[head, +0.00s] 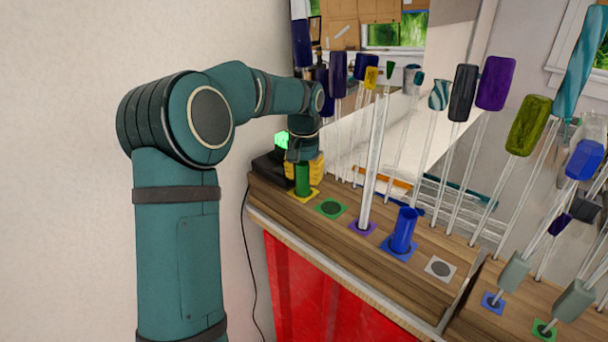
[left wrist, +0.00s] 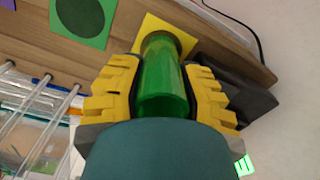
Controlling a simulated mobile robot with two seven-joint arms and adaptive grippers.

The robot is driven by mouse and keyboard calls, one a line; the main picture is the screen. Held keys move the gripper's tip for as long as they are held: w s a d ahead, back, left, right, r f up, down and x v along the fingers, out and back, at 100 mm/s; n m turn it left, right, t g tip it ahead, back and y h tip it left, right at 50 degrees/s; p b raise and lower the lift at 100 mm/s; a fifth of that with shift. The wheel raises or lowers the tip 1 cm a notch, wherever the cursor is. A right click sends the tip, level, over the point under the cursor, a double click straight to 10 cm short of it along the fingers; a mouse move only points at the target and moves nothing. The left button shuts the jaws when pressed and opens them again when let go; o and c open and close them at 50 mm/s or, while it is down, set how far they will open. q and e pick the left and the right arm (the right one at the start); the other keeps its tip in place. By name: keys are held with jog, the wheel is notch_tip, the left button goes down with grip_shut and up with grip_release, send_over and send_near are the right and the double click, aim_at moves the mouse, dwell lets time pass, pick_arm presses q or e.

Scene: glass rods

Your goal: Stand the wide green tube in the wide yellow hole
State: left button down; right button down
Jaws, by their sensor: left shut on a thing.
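The wide green tube (head: 302,180) is upright between the yellow fingers of my left gripper (head: 303,168), which is shut on it. Its lower end is at the yellow square (head: 304,195) at the left end of the wooden rack. In the left wrist view the green tube (left wrist: 163,80) sits between both fingers of the left gripper (left wrist: 163,92), and its far end overlaps the yellow square (left wrist: 152,28). The tube covers the yellow hole, so I cannot tell how deep it is in. My right gripper is not in view.
Beside it on the wooden rack (head: 400,275) are a green square with a dark hole (head: 330,208), a clear rod (head: 373,165) on a purple square, a blue tube (head: 403,230) and a white square (head: 440,268). Several tall rods with coloured handles crowd the right. A dark box (head: 268,168) stands behind my gripper.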

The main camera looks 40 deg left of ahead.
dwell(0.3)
pick_arm(q)
jog(key=shift+f, duration=0.5)
dwell(0.4)
jog(key=c, duration=1)
grip_release()
jog(key=shift+r+p, duration=3.15)
jog(key=shift+r, duration=2.4)
jog(key=shift+s, duration=0.1)
